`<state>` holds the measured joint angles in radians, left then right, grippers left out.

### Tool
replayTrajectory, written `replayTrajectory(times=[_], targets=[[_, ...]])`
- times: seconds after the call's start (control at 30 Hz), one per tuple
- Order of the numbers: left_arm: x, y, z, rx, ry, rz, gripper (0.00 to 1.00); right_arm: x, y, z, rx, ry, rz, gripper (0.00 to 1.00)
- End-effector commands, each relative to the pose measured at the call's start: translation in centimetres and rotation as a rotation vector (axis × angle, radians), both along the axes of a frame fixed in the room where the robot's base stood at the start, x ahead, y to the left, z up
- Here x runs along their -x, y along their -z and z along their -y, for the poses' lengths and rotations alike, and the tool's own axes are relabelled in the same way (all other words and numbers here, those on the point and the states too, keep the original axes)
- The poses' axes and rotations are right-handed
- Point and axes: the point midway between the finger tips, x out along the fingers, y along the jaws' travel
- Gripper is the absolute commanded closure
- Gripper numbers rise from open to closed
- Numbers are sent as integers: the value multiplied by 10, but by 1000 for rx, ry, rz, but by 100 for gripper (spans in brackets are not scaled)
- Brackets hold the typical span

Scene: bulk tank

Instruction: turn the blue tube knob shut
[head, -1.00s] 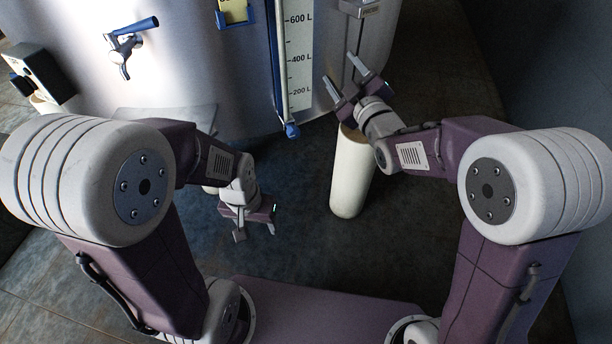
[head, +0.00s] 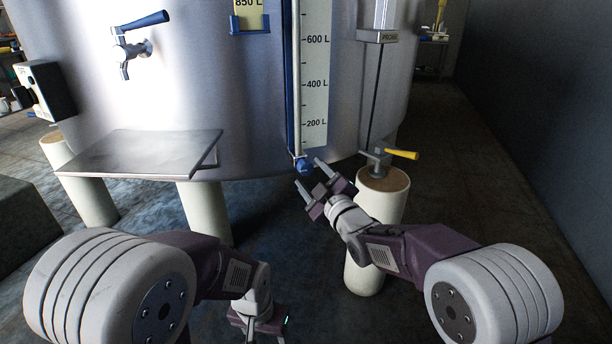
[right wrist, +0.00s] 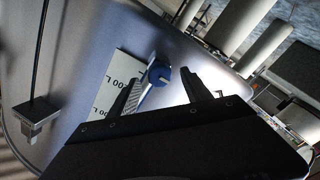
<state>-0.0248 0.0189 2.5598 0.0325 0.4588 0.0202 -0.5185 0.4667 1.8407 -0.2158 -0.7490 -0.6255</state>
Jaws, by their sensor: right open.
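The blue tube knob (head: 303,165) sits at the bottom end of the clear level tube (head: 292,90), beside the white litre scale (head: 315,85) on the tank. My right gripper (head: 309,173) is open, with its fingertips close to the knob. In the right wrist view, the blue knob (right wrist: 159,74) shows beyond and between the two spread fingers (right wrist: 160,92); I cannot tell if either touches it. My left gripper (head: 256,325) hangs low at the bottom edge, away from the tank, its fingers hard to make out.
A valve with a yellow handle (head: 401,154) is right of the knob, near a pale tank leg (head: 385,215). A blue-handled tap (head: 142,22) is upper left, above a metal shelf (head: 140,152). Floor at the right is clear.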

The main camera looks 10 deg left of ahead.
Motion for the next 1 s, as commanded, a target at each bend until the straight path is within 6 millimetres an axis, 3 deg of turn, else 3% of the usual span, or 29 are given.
replayTrajectory(times=[0.2,0.57,0.8,1.0], targets=[[0,14,0,0,0,0,41,-25,3,-19,1,0,1,43],[0,14,0,0,0,0,41,-31,0,-24,0,1,-1,43],[0,14,0,0,0,0,41,-31,0,-24,0,1,-1,100],[0,13,0,0,0,0,41,-31,0,-24,-8,0,-8,100]])
